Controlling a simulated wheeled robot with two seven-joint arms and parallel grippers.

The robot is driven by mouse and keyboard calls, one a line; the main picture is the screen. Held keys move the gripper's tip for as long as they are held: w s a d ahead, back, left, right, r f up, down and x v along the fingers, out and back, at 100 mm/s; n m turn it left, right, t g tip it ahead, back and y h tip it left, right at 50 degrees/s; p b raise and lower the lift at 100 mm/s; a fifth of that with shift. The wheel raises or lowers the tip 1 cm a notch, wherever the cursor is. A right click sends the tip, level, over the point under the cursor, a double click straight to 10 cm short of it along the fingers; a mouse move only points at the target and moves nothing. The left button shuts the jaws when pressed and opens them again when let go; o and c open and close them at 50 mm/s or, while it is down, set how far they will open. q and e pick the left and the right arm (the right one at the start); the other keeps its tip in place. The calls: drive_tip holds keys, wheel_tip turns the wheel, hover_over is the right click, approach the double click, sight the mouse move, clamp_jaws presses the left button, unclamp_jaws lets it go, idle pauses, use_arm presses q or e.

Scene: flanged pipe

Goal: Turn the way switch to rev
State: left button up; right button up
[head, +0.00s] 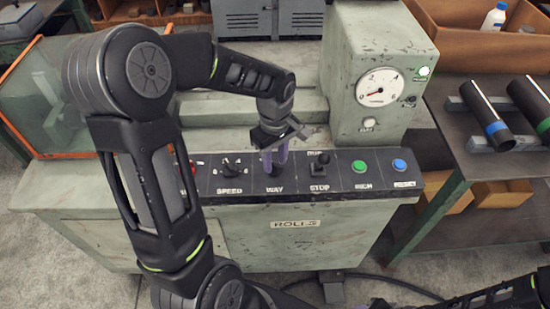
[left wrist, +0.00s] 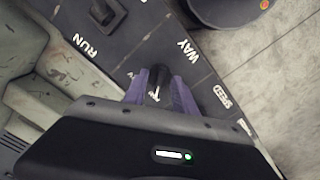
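The way switch (left wrist: 155,88) is a dark knob with a white mark, above the WAY label in the head view. My left gripper (head: 275,158) reaches down over it. In the left wrist view its two purple fingers (left wrist: 158,92) stand on either side of the knob, close against it with little or no gap showing. The gripper hides most of the switch in the head view, and the position labels around it cannot be read. My right gripper is not in view; only part of my right arm shows at the bottom right.
The sloped panel (head: 335,190) also carries the speed knob (head: 231,168), the run/stop lever (head: 319,168), a green button (head: 359,167) and a blue button (head: 399,165). A gauge box (head: 345,45) rises behind. A table with dark pipes (head: 487,118) stands to the right.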

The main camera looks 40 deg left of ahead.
use_arm(q)
drive_tip(key=shift+f, duration=0.2)
drive_tip(key=shift+c, duration=0.3)
clamp_jaws()
